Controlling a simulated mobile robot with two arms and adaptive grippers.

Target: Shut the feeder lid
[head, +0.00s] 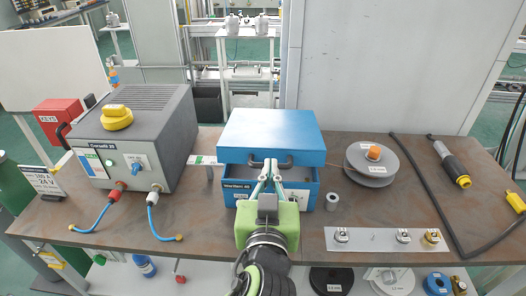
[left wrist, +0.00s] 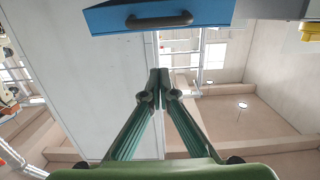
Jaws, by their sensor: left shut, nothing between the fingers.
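The feeder is a blue box (head: 238,189) on the brown workbench, with a label on its front. Its blue lid (head: 270,128) lies over the top, with a dark handle on its front edge. A shaded band shows under the lid's front edge; I cannot tell how far the lid stands open. My left gripper (head: 269,163) is shut and empty, its fingertips in front of the handle in the head view. In the left wrist view the fingertips (left wrist: 160,74) are apart from the lid (left wrist: 105,18) and its handle (left wrist: 158,20). My right gripper is out of view.
A grey welding unit (head: 160,125) with cables stands left of the feeder. A wire spool (head: 371,168), a small metal cylinder (head: 332,201) and a plate with fittings (head: 372,239) lie to the right. A torch (head: 452,164) and black cable lie further right.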

